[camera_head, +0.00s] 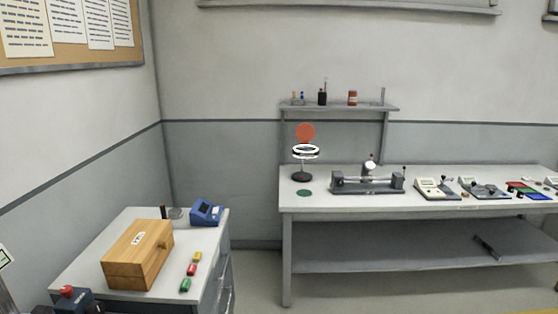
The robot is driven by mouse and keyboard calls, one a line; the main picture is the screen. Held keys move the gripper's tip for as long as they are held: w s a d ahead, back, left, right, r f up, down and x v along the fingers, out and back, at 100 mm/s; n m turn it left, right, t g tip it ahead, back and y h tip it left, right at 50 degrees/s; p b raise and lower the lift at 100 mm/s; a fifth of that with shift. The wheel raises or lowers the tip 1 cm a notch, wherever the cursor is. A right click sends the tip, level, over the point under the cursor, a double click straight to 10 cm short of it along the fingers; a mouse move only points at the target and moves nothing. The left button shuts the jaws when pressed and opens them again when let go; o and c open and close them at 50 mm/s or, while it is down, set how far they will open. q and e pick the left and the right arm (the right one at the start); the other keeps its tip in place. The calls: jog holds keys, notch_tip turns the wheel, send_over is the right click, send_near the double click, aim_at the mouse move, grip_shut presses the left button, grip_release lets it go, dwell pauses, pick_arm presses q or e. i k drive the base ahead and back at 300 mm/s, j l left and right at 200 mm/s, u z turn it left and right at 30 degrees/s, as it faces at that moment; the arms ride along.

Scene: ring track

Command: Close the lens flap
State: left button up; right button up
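A small stand with a dark round base (302,177) is on the left end of the long workbench by the far wall. It carries a white-and-black lens ring (305,151). An orange-red round flap (305,132) stands upright above the ring, so it looks raised off the lens. The hinge is too small to make out. A green disc (304,193) lies on the bench in front of the stand. Neither of my grippers shows in the head view.
The long workbench (330,208) also holds a grey metal device (367,185) and several instruments to the right. A shelf (345,107) stands behind. A nearer table holds a wooden box (139,255) and a blue device (206,212). Open floor (260,275) lies between them.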

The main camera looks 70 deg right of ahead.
aim_at(305, 131)
jog(key=z, duration=2.35)
jog(key=i+l+u, duration=0.1)
jog(key=i, duration=0.35)
jog(key=i+l+u, duration=0.15)
jog(key=i+l, duration=0.25)
jog(key=i+l+u, duration=0.1)
jog(key=i+l, duration=0.2)
jog(key=i, duration=0.2)
